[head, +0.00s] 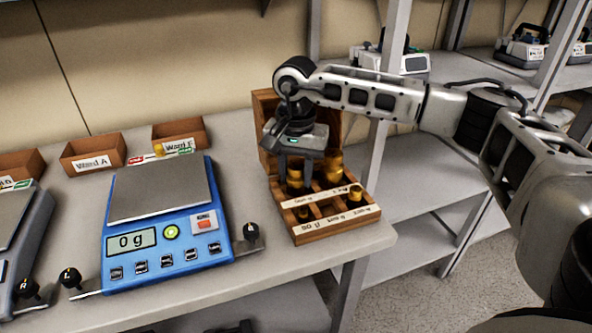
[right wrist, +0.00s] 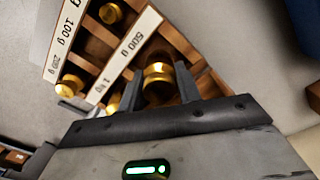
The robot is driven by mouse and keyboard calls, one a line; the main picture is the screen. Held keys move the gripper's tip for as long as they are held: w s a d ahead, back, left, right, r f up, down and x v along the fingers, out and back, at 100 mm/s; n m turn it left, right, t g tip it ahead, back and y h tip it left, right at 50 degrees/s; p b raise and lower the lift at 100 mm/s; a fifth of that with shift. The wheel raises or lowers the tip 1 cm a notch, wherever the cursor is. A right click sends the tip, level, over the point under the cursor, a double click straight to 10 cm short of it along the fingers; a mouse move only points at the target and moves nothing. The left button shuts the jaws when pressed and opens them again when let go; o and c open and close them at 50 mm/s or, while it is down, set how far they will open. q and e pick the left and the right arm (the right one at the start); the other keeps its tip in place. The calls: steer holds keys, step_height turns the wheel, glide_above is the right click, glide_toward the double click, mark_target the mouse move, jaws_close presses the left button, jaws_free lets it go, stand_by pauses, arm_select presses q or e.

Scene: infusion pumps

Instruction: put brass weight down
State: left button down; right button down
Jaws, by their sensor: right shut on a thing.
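A wooden weight box (head: 336,227) with an open lid stands at the right end of the table. It holds several brass weights, one of them at the front right (head: 355,192). My right gripper (head: 294,176) points down over the box's left part. It is shut on a brass weight (right wrist: 158,82), which shows between the fingers in the right wrist view, near the "500 g" label strip. Whether this weight touches the floor of its compartment cannot be told. My left gripper is not in view.
A blue scale (head: 168,244) reading 0 g, its pan (head: 158,190) empty, stands left of the box. Small wooden trays (head: 94,152) line the back. A grey device (head: 12,255) is at the far left. A shelf post (head: 376,160) rises behind the box.

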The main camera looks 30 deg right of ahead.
mark_target(296, 165)
steer(key=shift+f, duration=0.1)
steer(key=shift+s+f+b, duration=0.1)
steer(key=shift+f+b, duration=0.4)
steer(key=shift+f, duration=0.1)
steer(key=c, duration=1.2)
jaws_free()
steer(key=shift+s+a, duration=0.1)
steer(key=shift+o, duration=1)
steer(key=shift+f, duration=0.2)
step_height(296, 165, up, 14)
steer(key=shift+w+f, duration=0.2)
